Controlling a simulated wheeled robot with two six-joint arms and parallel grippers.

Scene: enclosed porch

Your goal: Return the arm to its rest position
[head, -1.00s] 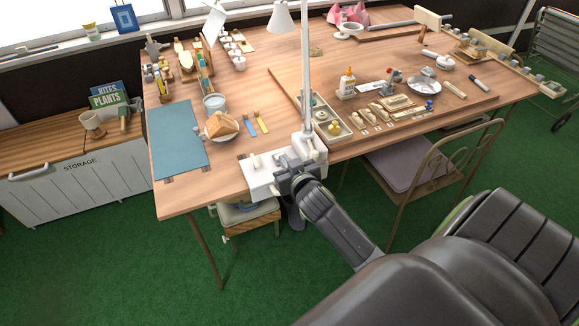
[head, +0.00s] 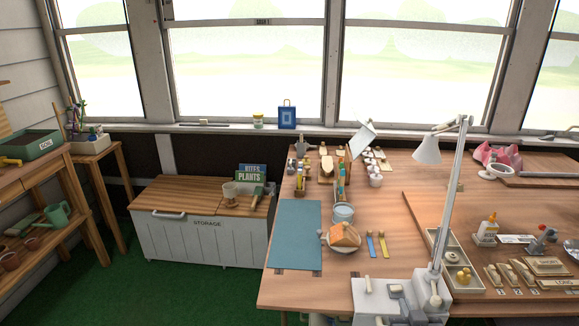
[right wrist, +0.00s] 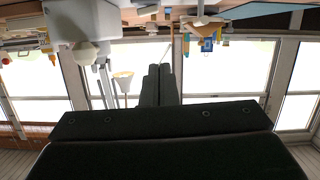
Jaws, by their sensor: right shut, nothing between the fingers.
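My right gripper shows in the right wrist view (right wrist: 159,85). Its two dark fingers are together with nothing between them. That view is upside down, with the tabletop edge along its top and the bright windows behind the fingers. The fingers appear clear of the things around them. I cannot make out the right gripper or its arm in the head view. My left gripper is in neither view.
A storage chest (head: 200,235) stands left. Green floor (head: 160,290) lies open before it.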

